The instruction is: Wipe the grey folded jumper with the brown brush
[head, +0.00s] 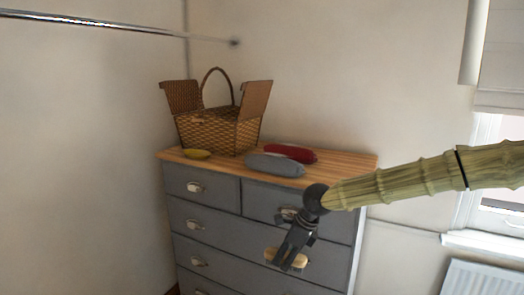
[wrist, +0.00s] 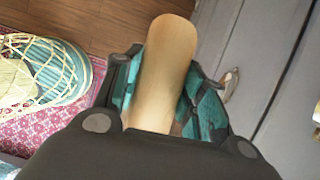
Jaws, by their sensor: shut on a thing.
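The grey folded jumper (head: 275,164) lies on the wooden top of the dresser, near its front edge. My gripper (head: 290,258) is in front of the dresser drawers, below the top and lower than the jumper. It is shut on the brown brush (head: 299,262), which also shows between the fingers in the wrist view (wrist: 165,70). The brush is apart from the jumper. Its bristles cannot be made out.
A red folded garment (head: 290,152) lies just behind the jumper. The top's right end is clear. A metal rail (head: 90,21) is at upper left.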

